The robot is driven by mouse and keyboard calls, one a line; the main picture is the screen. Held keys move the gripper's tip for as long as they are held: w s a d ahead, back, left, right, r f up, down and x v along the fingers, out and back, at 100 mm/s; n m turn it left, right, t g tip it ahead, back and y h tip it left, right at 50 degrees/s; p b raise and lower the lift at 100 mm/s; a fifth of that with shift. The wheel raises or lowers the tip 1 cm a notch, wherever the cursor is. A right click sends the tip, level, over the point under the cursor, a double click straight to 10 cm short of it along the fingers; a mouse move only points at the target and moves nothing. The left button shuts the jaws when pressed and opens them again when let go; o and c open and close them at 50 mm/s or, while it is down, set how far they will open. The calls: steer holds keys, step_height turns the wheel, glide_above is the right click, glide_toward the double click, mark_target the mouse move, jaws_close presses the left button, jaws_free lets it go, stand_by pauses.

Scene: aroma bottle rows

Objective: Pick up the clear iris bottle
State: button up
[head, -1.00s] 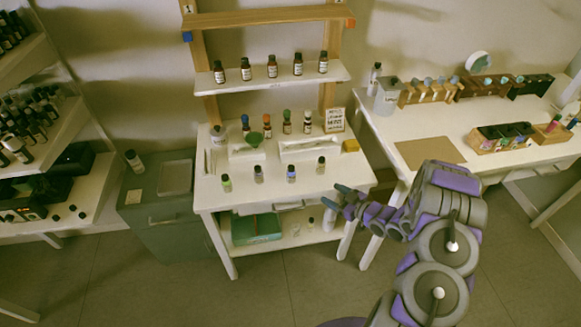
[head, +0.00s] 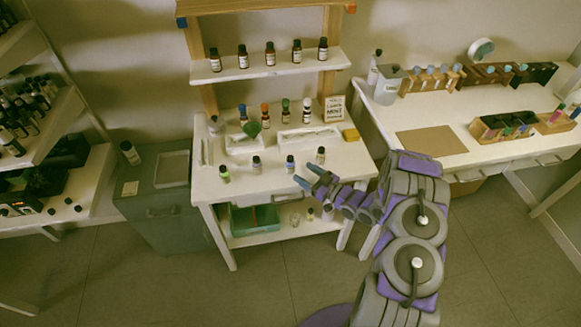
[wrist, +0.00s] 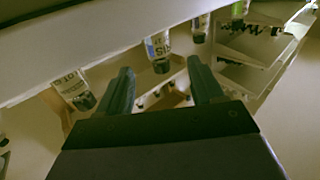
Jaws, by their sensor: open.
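The likely iris bottle (head: 290,163), with a blue label and dark cap, stands in the front row on the white table. In the upside-down wrist view, the iris bottle (wrist: 158,48) has a partly readable "...IS" label and hangs beyond the gap between my fingertips. My gripper (head: 306,175) is open and empty, just in front and to the right of it in the head view. The wrist view shows both fingers of my gripper (wrist: 160,72) apart. I cannot tell whether they reach around the bottle.
A neighbouring bottle (head: 320,156) stands close on the right. A dark-capped bottle (head: 257,165) and a green bottle (head: 224,173) stand to the left. Trays (head: 307,138) and taller bottles are behind. The table's front edge (head: 250,199) lies near my arm.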

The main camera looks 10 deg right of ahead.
mark_target(294, 166)
steer(key=shift+x, duration=1.25)
steer(key=x, duration=0.1)
steer(key=b+x, duration=0.1)
steer(key=x, duration=0.1)
steer(key=b+x, duration=0.1)
steer(key=shift+w+f, duration=0.35)
steer(key=shift+f, duration=0.05)
steer(key=shift+w+a, duration=0.3)
steer(key=shift+c, duration=0.5)
steer(key=c, duration=1)
steer(key=shift+o, duration=0.2)
steer(key=shift+r, duration=0.15)
